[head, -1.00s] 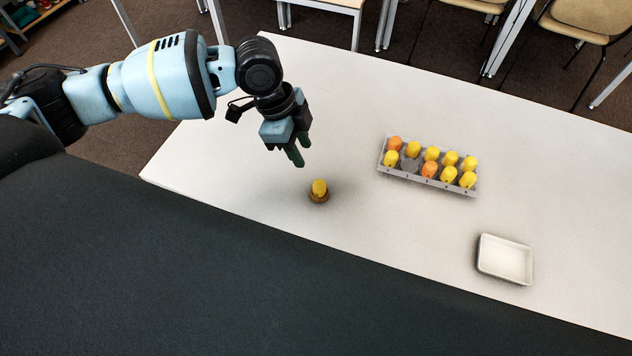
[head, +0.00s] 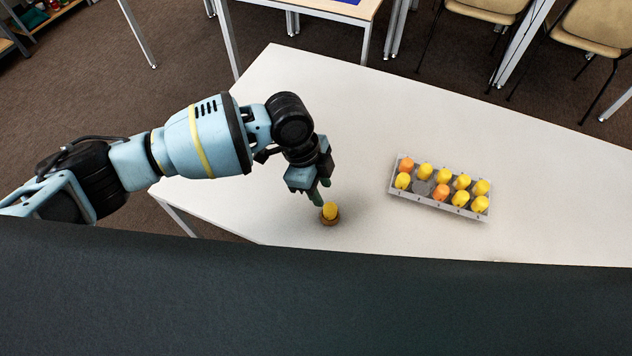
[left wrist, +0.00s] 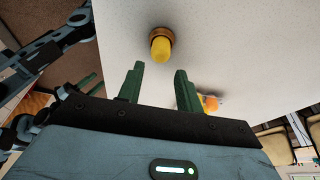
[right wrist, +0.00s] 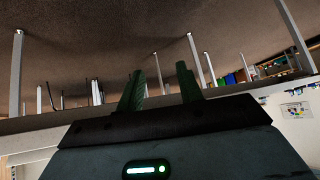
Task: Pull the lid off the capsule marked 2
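A yellow capsule (head: 330,209) stands upright in a small brown round holder (head: 331,220) near the table's front edge. No number on it can be read. My left gripper (head: 320,197) is just above and to the left of the capsule, fingers pointing down. In the left wrist view the capsule (left wrist: 161,48) is beyond the fingertips of the left gripper (left wrist: 158,72), which is open and empty. My right gripper (right wrist: 160,80) shows only in the right wrist view, open and empty, away from the table top.
The table between holder and tray is clear. Chairs (head: 590,30) stand behind the table.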

